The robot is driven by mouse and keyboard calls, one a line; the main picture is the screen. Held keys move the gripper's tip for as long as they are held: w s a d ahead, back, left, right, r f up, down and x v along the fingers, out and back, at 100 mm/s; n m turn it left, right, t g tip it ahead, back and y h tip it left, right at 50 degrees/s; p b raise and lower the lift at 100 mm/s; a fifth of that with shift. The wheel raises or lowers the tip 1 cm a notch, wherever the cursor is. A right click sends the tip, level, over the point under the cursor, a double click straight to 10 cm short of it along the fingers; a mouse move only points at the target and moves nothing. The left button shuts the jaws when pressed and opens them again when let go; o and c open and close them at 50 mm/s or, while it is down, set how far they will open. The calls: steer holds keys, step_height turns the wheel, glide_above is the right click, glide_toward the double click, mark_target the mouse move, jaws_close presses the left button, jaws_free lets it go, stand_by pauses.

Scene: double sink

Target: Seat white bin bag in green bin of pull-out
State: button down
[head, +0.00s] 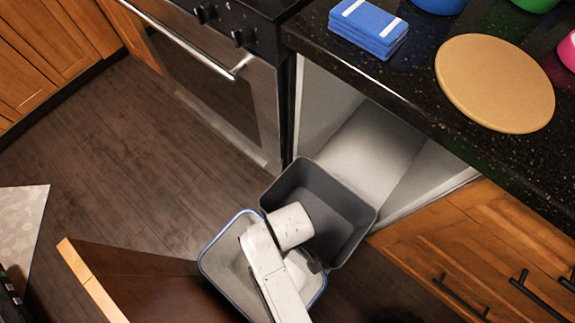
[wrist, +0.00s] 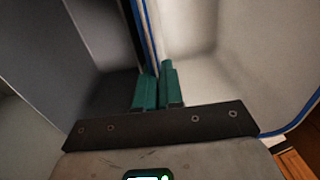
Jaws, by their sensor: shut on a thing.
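The white bin bag (head: 222,258), with a blue edge, lines the front bin of the pull-out in the head view. Its pale inside and blue edge fill the right of the wrist view (wrist: 235,50). I see no green on the bin itself; the bag hides its inner walls. My gripper (wrist: 157,76) has green fingers, shut on the bag's blue edge on the side facing the dark grey bin (head: 335,225). In the head view my white arm reaches over the front bin and hides the fingers and part of the rim.
The dark grey bin stands empty behind the front bin, close to it. The open cabinet bay (head: 365,150) lies beyond, under a black counter (head: 470,150). The oven (head: 215,85) is at the left, and a wooden door panel (head: 130,275) stands at front left.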

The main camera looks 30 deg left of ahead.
steer(key=shift+f, duration=1.35)
steer(key=c, duration=1.3)
jaws_free()
steer(key=r+p, duration=0.1)
steer(key=r, duration=0.3)
steer(key=r+p, duration=0.1)
steer(key=r, duration=0.3)
steer(key=r+p, duration=0.1)
steer(key=r, duration=0.3)
steer(key=shift+w+r, duration=0.15)
steer(key=shift+w, duration=0.15)
